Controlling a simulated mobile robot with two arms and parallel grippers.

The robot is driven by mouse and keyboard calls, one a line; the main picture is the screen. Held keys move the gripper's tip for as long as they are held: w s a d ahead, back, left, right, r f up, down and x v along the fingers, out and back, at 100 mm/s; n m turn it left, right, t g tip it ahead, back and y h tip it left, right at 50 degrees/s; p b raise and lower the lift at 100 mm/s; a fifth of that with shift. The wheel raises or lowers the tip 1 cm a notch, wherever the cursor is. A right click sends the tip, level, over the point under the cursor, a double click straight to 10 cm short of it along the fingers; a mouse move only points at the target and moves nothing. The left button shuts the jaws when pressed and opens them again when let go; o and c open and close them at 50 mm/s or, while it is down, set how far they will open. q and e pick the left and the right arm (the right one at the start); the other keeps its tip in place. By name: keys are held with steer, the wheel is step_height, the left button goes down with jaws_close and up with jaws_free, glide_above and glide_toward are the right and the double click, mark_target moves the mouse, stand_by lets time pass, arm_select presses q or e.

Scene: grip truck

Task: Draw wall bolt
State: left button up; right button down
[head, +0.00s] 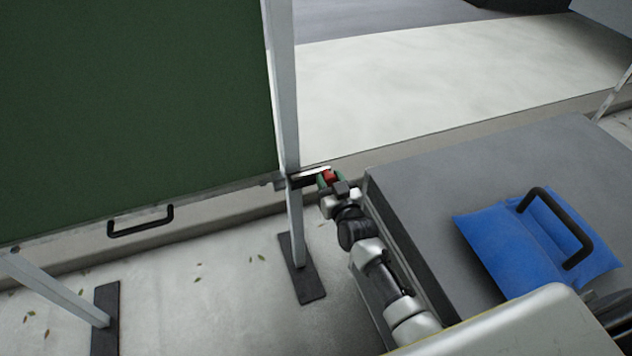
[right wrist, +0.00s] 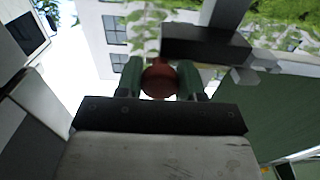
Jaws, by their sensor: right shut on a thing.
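The wall bolt shows a red knob (head: 329,177) at the right end of a dark bar with a light top (head: 308,180), which sits at the grey post beside the green panel (head: 140,100). My right gripper (head: 328,181) is shut on the red knob. In the right wrist view the round red knob (right wrist: 159,80) sits between my two green fingertips, with the dark block (right wrist: 205,43) of the bolt just beyond it. How far the bolt is drawn cannot be told. My left gripper is not in view.
A black handle (head: 140,221) is on the panel's lower edge. The post stands on a dark foot plate (head: 301,270). A grey box-like surface (head: 430,170) with a blue item (head: 520,250) and its black handle lies close to the right of my arm. Pale floor lies around the post.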

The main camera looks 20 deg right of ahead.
steer(key=shift+d, duration=0.45)
steer(key=c, duration=0.7)
jaws_free()
steer(key=shift+d, duration=0.15)
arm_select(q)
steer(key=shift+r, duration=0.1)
arm_select(e)
steer(key=shift+s, duration=0.3)
arm_select(q)
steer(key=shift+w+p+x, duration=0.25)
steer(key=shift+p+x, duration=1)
steer(key=shift+p, duration=0.05)
arm_select(e)
steer(key=s, duration=1)
steer(key=shift+d, duration=0.15)
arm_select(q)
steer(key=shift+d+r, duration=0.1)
arm_select(e)
steer(key=shift+s, duration=0.1)
